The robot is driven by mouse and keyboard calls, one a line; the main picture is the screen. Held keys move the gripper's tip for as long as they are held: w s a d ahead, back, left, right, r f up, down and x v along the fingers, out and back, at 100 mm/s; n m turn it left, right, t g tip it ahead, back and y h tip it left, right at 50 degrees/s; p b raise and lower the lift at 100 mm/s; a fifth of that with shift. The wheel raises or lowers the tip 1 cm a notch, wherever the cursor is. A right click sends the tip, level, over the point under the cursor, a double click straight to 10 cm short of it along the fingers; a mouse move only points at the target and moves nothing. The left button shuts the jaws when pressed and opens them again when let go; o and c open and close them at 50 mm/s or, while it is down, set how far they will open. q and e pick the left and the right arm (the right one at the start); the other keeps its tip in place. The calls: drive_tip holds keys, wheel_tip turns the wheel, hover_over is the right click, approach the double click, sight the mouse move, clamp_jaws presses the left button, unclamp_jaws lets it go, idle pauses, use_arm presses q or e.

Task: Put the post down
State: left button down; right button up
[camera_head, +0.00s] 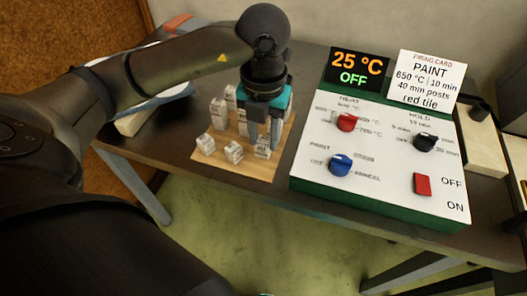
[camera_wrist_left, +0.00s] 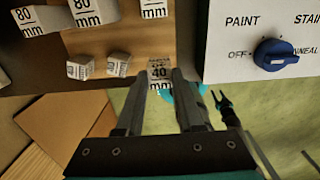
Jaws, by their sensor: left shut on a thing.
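My left gripper (camera_head: 263,146) points down over the front right of the wooden board (camera_head: 230,172). It is shut on a small white post marked 40 mm (camera_head: 262,154). The post's label shows between the fingertips in the left wrist view (camera_wrist_left: 159,73). I cannot tell whether its base touches the board. Several other white posts stand on the board, such as a short one (camera_head: 234,151) just left of the held post and another short one (camera_head: 205,143) farther left. Posts marked 80 mm (camera_wrist_left: 87,12) show in the left wrist view. A dark and teal gripper part (camera_wrist_left: 222,103), likely my right, shows beyond the fingers.
A white control panel (camera_head: 385,160) with knobs and a red switch stands close right of the board. Its display (camera_head: 357,67) reads 25 °C OFF. A firing card (camera_head: 430,80) stands behind it, naming 40 mm posts. The dark table's front edge is near.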

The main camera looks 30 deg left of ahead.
sight(264, 151)
use_arm(q)
drive_tip(key=shift+f+b, duration=0.4)
drive_tip(key=shift+f, duration=2)
drive_tip(key=shift+f, duration=0.1)
drive_tip(key=c, duration=0.5)
unclamp_jaws()
drive_tip(key=shift+c, duration=0.2)
drive_tip(key=shift+r, duration=0.2)
wheel_tip(264, 151, up, 12)
drive_tip(key=shift+f+p, duration=0.1)
drive_tip(key=shift+p, duration=1.05)
